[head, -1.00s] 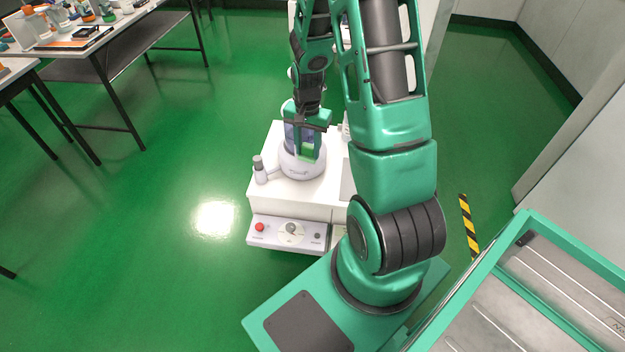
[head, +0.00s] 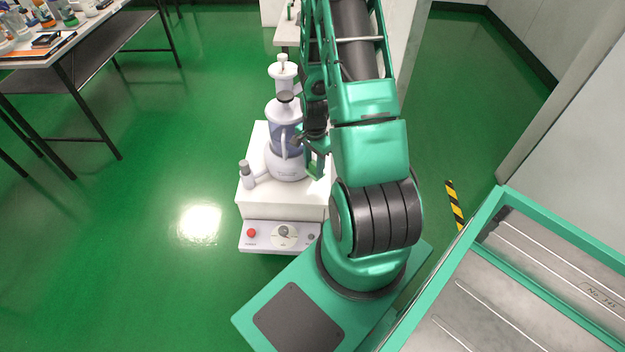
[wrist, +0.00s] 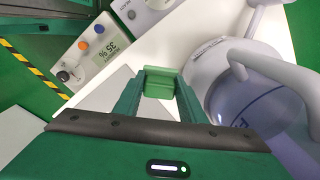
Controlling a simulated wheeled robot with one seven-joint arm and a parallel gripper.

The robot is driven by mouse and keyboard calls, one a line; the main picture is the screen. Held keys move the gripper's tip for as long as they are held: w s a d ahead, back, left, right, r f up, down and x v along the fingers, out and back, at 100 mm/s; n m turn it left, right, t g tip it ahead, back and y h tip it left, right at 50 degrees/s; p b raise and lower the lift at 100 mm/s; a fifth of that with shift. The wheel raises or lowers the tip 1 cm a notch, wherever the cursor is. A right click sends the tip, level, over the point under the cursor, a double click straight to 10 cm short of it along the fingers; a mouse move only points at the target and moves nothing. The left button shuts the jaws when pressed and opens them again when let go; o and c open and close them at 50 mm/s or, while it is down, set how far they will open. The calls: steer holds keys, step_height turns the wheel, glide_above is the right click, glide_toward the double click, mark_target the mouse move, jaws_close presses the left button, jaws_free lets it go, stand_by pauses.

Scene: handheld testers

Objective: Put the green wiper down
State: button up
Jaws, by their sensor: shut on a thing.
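The green wiper (wrist: 158,84) is a small light-green block between my fingertips in the wrist view. My gripper (wrist: 159,92) is shut on it, over the white top of a low cabinet (wrist: 150,40). The wiper's underside is hidden, so I cannot tell whether it touches the top. In the head view my gripper (head: 317,158) is just right of a white juicer-like machine (head: 287,165), partly hidden by my arm.
The machine's body and handle (wrist: 245,75) stand close on the right in the wrist view. A grey flat plate (wrist: 112,92) lies left of the wiper. A display panel (wrist: 105,52) sits beyond the cabinet edge. White top between them is bare.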

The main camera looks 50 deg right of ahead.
mark_target(314, 165)
steer(key=shift+f, duration=3.65)
steer(key=shift+f, duration=0.1)
steer(key=o, duration=1.1)
step_height(314, 165, up, 13)
steer(key=s+a+r+n, duration=0.2)
steer(key=s+r+n, duration=0.1)
steer(key=r, duration=0.5)
steer(key=s+a+r+n, duration=0.2)
steer(key=s+r+n, duration=0.15)
steer(key=r, duration=0.45)
steer(key=s+a+r+n, duration=0.2)
steer(key=s+a+r, duration=0.15)
steer(key=r, duration=0.55)
steer(key=s+a+r+n, duration=0.3)
steer(key=s+r, duration=0.1)
steer(key=s, duration=0.4)
steer(key=shift+a+r+n, duration=0.2)
steer(key=shift+n, duration=0.15)
